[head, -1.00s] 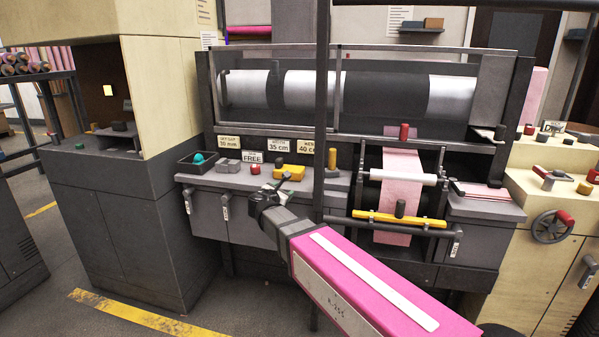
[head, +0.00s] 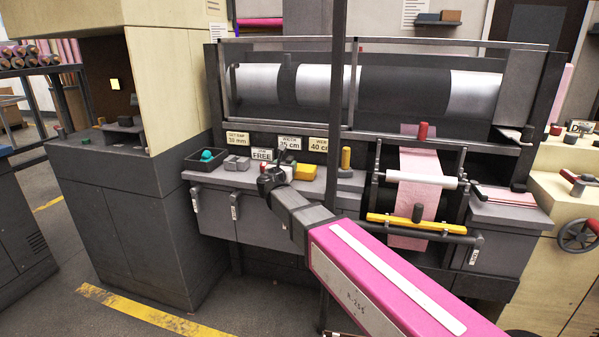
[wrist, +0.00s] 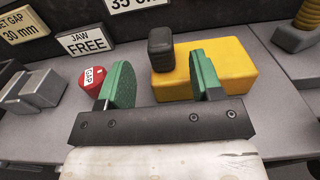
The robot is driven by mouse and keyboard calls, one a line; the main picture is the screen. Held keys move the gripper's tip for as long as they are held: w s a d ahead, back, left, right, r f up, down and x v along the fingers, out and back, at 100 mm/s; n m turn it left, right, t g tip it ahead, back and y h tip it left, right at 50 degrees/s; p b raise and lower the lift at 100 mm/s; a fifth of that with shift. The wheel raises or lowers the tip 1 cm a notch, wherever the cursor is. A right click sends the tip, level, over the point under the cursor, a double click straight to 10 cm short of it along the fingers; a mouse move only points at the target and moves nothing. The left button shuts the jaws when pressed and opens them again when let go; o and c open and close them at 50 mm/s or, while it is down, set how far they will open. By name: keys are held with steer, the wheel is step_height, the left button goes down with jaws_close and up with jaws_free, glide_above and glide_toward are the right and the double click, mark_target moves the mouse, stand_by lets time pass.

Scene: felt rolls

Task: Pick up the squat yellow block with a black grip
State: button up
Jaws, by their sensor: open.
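The squat yellow block (wrist: 225,72) with its black grip (wrist: 160,48) sits on the grey ledge of the machine. It also shows in the head view (head: 304,172), partly hidden by my gripper. In the wrist view my gripper (wrist: 160,78) is open, its two green fingers apart. The black grip stands between the fingers in the picture, beyond their tips. The right finger overlaps the yellow block in the picture. I cannot tell whether it touches. Nothing is held.
A red knob marked GAP (wrist: 92,80) is close by the left finger. Grey metal blocks (wrist: 36,92) and a black tray (head: 206,158) with a teal ball lie to the left. Signs (wrist: 86,41) line the wall behind.

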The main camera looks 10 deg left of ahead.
mark_target(288, 161)
steer(key=w, duration=0.5)
steer(key=shift+w+d+r, duration=0.1)
steer(key=shift+d+r, duration=0.1)
steer(key=shift+r, duration=0.05)
jaws_close()
